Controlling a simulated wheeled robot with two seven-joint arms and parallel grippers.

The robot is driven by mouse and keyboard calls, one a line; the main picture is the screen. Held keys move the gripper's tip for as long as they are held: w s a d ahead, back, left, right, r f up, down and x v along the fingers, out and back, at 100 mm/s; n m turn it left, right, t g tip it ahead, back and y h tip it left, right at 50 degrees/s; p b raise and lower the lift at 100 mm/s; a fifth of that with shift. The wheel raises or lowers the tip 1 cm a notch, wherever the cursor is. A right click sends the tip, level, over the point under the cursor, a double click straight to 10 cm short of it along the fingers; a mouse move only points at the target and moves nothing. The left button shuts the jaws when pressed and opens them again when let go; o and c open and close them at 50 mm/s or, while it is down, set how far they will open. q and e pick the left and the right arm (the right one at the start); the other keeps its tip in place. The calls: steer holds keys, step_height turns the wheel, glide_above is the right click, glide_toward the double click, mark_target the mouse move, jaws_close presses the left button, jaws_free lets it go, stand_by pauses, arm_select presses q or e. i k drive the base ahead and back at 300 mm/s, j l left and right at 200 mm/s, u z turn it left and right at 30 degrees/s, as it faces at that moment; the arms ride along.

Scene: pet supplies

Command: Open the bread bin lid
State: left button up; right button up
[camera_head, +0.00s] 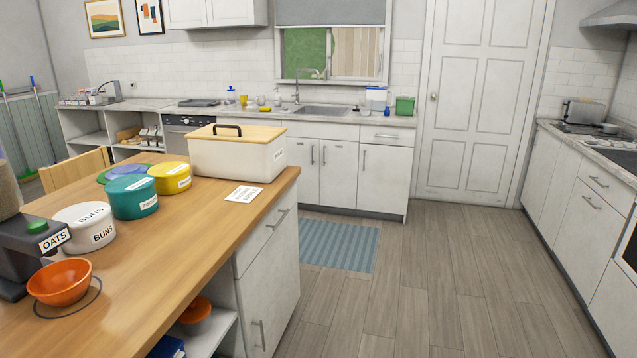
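The bread bin (235,160) is a large white box near the far end of the wooden island counter. Its light wooden lid (252,133) with a black handle (227,129) lies flat on top and appears closed. A label shows on the bin's right side, too small to read. Neither of my grippers is in view.
On the wooden counter (200,215) stand a white BUNS tin (85,229), a teal tin (134,199), a yellow tin (170,179) and an orange bowl (60,283). A white card (243,194) lies before the bin. The floor (400,270) to the right is clear, with a blue mat (340,245).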

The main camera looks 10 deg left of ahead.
mark_target(244, 133)
steer(key=i+u, duration=0.35)
steer(key=i, duration=0.15)
steer(key=i+l+u, duration=0.15)
steer(key=i+u, duration=0.2)
steer(key=i, duration=0.15)
steer(key=i+l, duration=0.2)
steer(key=l, duration=0.15)
steer(key=i+l+u, duration=0.1)
steer(key=i+l, duration=0.35)
steer(key=l, duration=0.25)
steer(key=i+l+u, duration=0.1)
steer(key=l, duration=0.25)
steer(key=i+l, duration=0.3)
steer(key=l+u, duration=0.05)
steer(key=l, duration=0.05)
